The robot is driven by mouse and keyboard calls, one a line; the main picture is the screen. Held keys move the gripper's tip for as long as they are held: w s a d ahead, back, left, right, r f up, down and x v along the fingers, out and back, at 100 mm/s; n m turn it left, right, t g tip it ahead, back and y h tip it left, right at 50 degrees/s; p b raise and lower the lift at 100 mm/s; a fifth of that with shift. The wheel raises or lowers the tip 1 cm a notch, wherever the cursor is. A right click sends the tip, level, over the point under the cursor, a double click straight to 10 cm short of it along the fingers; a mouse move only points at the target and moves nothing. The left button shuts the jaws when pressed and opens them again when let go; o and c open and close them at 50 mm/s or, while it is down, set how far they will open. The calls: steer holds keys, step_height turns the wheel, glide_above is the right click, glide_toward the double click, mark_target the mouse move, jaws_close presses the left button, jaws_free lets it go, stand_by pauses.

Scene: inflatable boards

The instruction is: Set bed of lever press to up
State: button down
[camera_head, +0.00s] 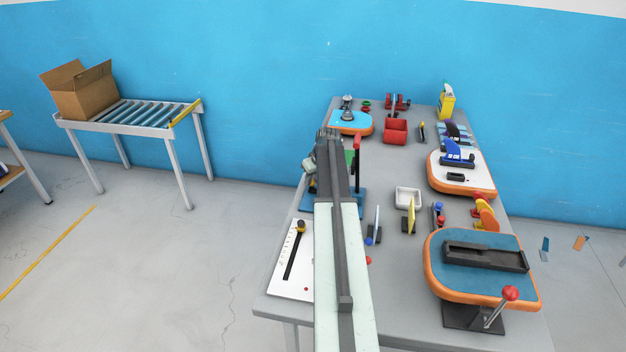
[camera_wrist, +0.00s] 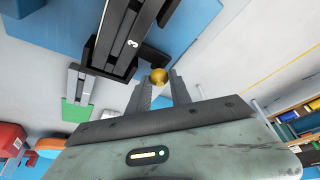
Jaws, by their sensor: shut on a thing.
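The lever press stands mostly behind my arm in the camera_head view, where its blue base (camera_head: 361,199) and a red-tipped lever (camera_head: 357,140) show. The wrist view shows the blue base (camera_wrist: 195,28), a dark upright frame (camera_wrist: 128,32) and a green piece (camera_wrist: 76,112). I cannot tell which part is the bed or its height. My gripper (camera_wrist: 159,86) is shut on a gold ball knob (camera_wrist: 158,75) beside the dark frame. The knob is hidden in the camera_head view.
A white board with a slider (camera_head: 293,258) lies at the table's left front. Orange-rimmed boards (camera_head: 480,258) line the right side. A red bin (camera_head: 395,131) and a white tray (camera_head: 408,197) stand between. A roller conveyor (camera_head: 140,115) with a cardboard box (camera_head: 85,98) stands far left.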

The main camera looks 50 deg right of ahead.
stand_by(0.4)
steer(key=shift+w+r+p, duration=0.1)
steer(key=shift+r+p, duration=0.5)
steer(key=shift+p, duration=0.1)
steer(key=shift+f, duration=0.1)
steer(key=c, duration=1.5)
jaws_free()
steer(key=p+v, duration=0.7)
steer(key=v, duration=0.1)
